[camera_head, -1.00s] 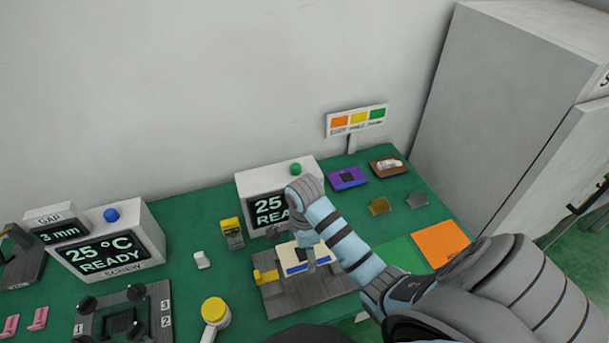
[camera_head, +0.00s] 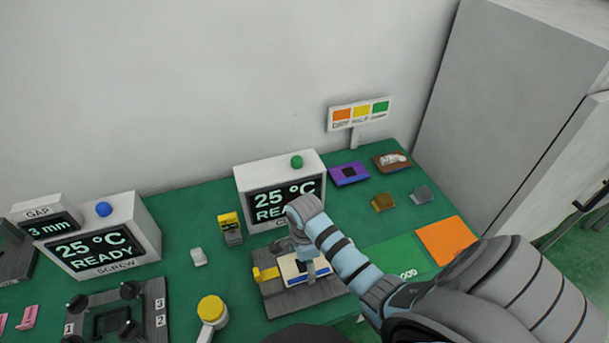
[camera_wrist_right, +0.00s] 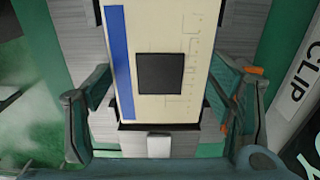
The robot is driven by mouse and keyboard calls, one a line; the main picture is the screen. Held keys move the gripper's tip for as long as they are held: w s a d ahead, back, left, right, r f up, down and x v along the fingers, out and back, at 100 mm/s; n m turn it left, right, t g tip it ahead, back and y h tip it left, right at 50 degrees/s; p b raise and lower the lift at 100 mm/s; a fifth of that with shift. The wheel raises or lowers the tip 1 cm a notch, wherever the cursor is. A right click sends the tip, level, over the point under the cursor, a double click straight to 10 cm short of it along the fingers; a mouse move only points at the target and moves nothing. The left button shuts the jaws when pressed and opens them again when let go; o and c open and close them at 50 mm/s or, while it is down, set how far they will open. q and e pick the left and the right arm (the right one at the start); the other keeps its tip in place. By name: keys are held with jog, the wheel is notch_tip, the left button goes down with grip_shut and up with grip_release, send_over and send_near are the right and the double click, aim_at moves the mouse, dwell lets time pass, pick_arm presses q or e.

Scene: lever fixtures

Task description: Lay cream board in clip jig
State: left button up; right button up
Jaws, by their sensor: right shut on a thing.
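The cream board (camera_head: 289,268) has a blue stripe along one edge and a dark square in its middle. It lies level over the clip jig (camera_head: 283,305), a grey block with a yellow clip at its left. My right gripper (camera_head: 308,262) is shut on the board. In the right wrist view the board (camera_wrist_right: 160,100) fills the space between the fingers of the gripper (camera_wrist_right: 160,85), with the grey jig (camera_wrist_right: 103,125) beneath. I cannot tell whether the board touches the jig. My left gripper is not in view.
A 25 °C display box (camera_head: 279,180) stands close behind the jig. A yellow-topped knob (camera_head: 211,308) is to its left. Green (camera_head: 392,262) and orange (camera_head: 446,241) mats lie to the right. A screw fixture (camera_head: 118,320) sits at the lower left.

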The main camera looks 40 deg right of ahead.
jog(key=o, duration=1.3)
jog(key=shift+r, duration=0.35)
notch_tip(320, 180, up, 7)
jog(key=shift+f, duration=0.1)
